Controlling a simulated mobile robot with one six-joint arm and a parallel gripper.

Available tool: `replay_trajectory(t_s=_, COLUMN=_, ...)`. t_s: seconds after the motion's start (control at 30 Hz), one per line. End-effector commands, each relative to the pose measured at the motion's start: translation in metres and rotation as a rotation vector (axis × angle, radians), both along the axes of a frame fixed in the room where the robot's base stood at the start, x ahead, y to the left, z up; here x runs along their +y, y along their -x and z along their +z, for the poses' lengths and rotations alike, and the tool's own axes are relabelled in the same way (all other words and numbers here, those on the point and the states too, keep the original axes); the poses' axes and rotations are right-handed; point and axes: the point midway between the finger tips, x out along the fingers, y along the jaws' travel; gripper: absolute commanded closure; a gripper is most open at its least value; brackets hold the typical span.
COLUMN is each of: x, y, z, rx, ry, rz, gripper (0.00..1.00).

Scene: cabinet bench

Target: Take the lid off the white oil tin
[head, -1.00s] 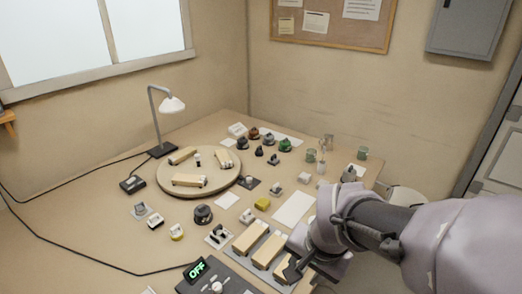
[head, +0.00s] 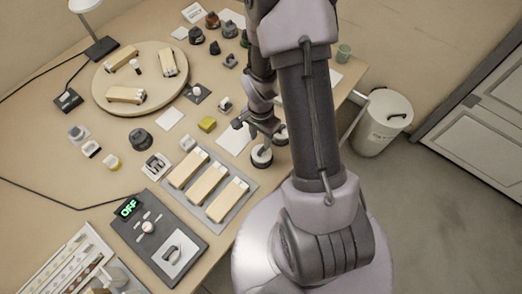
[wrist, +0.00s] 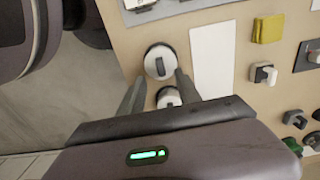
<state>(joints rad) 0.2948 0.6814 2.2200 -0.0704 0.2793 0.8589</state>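Two small round tins with pale tops and dark raised grips stand near the bench's right edge. The nearer tin (head: 262,156) also shows in the wrist view (wrist: 159,62). The farther tin (head: 281,133) is partly hidden by my arm; in the wrist view it shows (wrist: 169,97) between my fingers, its lower part cut off by my gripper body. I cannot tell which is the oil tin. My gripper (wrist: 159,80) is open and empty, its fingers spread above the tins. In the head view my gripper (head: 258,126) hangs just behind the nearer tin.
A white sheet (head: 235,139) and a grey pad with several wooden blocks (head: 228,200) lie beside the tins. A yellow block (head: 207,124) is farther left. A control panel reads OFF (head: 127,208).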

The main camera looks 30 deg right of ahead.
Motion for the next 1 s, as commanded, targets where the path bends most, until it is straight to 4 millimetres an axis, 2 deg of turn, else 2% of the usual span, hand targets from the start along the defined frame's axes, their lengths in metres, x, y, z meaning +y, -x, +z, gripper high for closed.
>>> replay_trajectory(t_s=0.03, x=0.000, y=0.001, z=-0.013, rx=0.002, ry=0.000, rz=0.001, gripper=0.60)
replay_trajectory(t_s=0.27, x=-0.001, y=-0.001, z=-0.035, rx=-0.001, ry=0.000, rz=0.001, gripper=0.60)
replay_trajectory(t_s=0.47, x=-0.003, y=0.000, z=-0.075, rx=0.001, ry=-0.001, rz=0.001, gripper=0.60)
replay_trajectory(t_s=0.67, x=-0.003, y=-0.002, z=-0.077, rx=-0.003, ry=0.000, rz=0.002, gripper=0.60)
replay_trajectory(t_s=0.7, x=-0.003, y=-0.002, z=-0.077, rx=-0.002, ry=0.000, rz=0.002, gripper=0.62)
replay_trajectory(t_s=0.9, x=-0.003, y=-0.001, z=-0.077, rx=-0.002, ry=0.000, rz=0.002, gripper=1.00)
replay_trajectory(t_s=1.0, x=-0.003, y=-0.001, z=-0.077, rx=-0.002, ry=0.000, rz=0.002, gripper=1.00)
